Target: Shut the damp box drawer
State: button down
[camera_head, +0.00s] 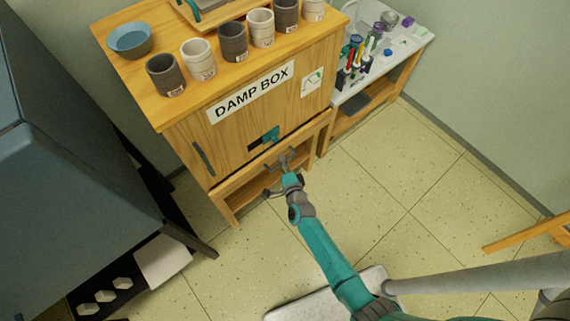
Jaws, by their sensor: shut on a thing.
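The damp box (235,128) is a wooden cabinet with a white "DAMP BOX" label on its front. A dark upright handle (203,158) is on the left of its front. Low on the front is a dark opening with a teal piece (270,136) at it. I cannot tell how far out any drawer stands. My gripper (279,166) is at the lower front edge, just below the teal piece. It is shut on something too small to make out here.
Several dark and pale cups (232,41) and a blue bowl (130,40) stand on the box. A white-topped table (403,45) with tools is at right. A large grey-blue unit (75,190) is at left.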

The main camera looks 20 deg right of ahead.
aim_at(277, 155)
jog(key=shift+w+a, duration=0.25)
jog(key=shift+w, duration=0.45)
jog(key=shift+w+a, duration=0.25)
jog(key=shift+w, duration=0.45)
jog(key=c, duration=1.2)
grip_release()
jog(key=shift+w, duration=0.1)
jog(key=v, duration=1.2)
